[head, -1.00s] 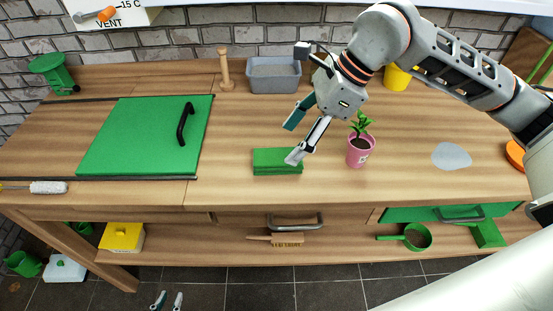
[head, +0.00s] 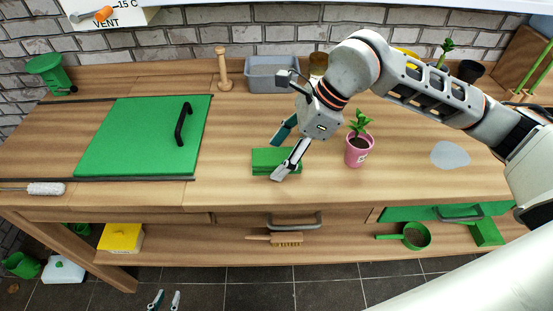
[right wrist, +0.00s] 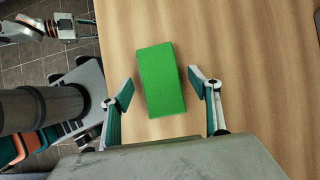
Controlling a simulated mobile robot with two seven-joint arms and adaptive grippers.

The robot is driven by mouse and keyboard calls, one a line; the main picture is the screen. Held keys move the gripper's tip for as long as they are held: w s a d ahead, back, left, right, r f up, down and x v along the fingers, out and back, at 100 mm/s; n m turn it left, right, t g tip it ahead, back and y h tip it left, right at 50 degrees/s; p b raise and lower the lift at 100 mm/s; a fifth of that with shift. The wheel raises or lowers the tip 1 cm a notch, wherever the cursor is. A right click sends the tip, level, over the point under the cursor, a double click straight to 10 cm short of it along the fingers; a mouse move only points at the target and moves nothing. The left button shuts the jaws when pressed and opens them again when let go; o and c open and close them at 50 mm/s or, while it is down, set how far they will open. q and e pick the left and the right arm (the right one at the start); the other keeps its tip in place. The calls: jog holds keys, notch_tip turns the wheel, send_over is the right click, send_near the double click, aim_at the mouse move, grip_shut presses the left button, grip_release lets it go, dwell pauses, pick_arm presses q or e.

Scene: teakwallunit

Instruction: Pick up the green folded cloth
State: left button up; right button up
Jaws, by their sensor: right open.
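The green folded cloth (head: 263,160) lies flat on the wooden worktop, left of the pink plant pot. My right gripper (head: 278,157) is open just above it, one finger on the far side and one at the near side, partly covering the cloth. In the right wrist view the whole cloth (right wrist: 161,80) lies between the two spread fingertips (right wrist: 161,86), with a gap on each side. My left gripper (head: 166,300) shows only its two parted fingertips at the bottom edge of the head view, low over the floor, open and empty.
A pink pot with a plant (head: 358,150) stands close to the right of my right gripper. A large green panel with a black handle (head: 140,135) is at left. A grey bin (head: 273,80) and a wooden peg (head: 223,70) stand behind. A grey disc (head: 450,155) lies right.

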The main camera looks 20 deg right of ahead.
aim_at(280, 157)
jog(key=shift+f, duration=0.2)
dwell(0.3)
jog(key=c, duration=1.1)
notch_tip(280, 157, up, 21)
jog(key=shift+f+p, duration=0.2)
jog(key=shift+p, duration=0.45)
jog(key=o, duration=0.4)
jog(key=shift+c, duration=0.2)
jog(key=c, duration=0.3)
